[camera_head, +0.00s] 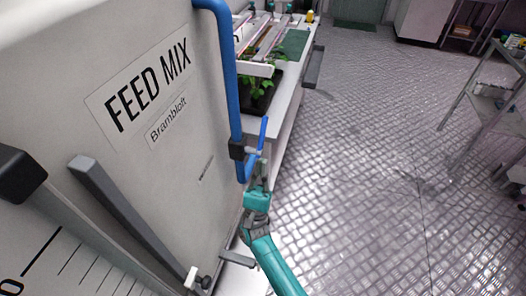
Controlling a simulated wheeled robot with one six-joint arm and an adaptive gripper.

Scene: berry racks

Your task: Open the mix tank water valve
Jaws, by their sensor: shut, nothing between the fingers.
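The feed mix tank (60,90) is a large pale box on the left, with a "FEED MIX" label on its face. A blue water pipe (226,75) runs down the tank's right edge. A dark valve body (237,149) sits on the pipe's lower part. A blue valve lever (264,131) stands at the valve's right side and points up, roughly along the pipe. My gripper (262,167), grey-fingered on a teal arm, is shut and empty just below the lever. I cannot tell whether it touches the lever or the pipe.
A long white bench (290,92) with green plants (256,88) and rails stands behind the tank. A grey shelf rack (492,105) stands at the right. The patterned metal floor (385,160) between them is clear. A grey bar (120,215) juts along the tank's lower front.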

